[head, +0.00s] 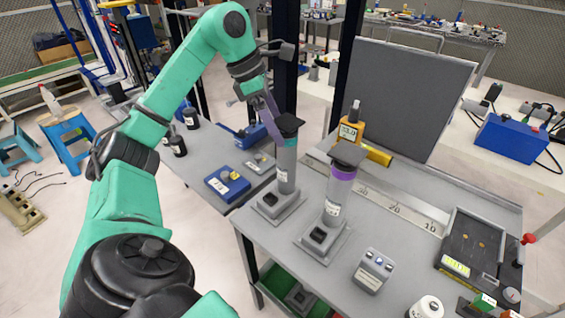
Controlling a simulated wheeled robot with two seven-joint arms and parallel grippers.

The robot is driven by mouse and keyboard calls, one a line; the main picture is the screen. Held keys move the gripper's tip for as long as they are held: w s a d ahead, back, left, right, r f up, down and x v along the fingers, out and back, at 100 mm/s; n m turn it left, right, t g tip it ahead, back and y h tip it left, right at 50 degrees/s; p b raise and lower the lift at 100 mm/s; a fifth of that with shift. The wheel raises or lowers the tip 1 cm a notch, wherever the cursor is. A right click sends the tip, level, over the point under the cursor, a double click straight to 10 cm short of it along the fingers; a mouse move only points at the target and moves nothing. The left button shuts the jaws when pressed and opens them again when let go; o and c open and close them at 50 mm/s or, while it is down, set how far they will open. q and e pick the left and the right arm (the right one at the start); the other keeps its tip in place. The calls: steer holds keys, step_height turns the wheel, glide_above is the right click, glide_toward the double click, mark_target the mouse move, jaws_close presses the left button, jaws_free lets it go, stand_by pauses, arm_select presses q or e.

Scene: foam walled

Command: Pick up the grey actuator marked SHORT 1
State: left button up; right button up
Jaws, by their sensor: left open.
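Two grey upright actuators stand on square grey bases on the grey bench. The rear-left actuator (286,168) has a teal band and a dark square top. The front-right actuator (335,205) has a purple band and a dark square top. Both carry small white labels, too small to read, so I cannot tell which is SHORT 1. My left gripper (270,118) reaches down from above at the upper left side of the teal-banded actuator. It is open, and its fingers are partly hidden; I cannot tell whether they touch the actuator. My right gripper is out of view.
A grey button box (373,271) and a dark tray (470,250) stand to the right. A yellow gauge (350,130) and an upright grey panel (408,95) are behind. A blue box (227,184) sits on the left bench. A green bin (275,284) is below.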

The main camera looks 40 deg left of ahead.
mark_target(287, 144)
arm_select(q)
steer(key=x, duration=0.6)
steer(key=shift+w+f, duration=0.25)
steer(key=shift+a+r, duration=0.1)
jaws_close()
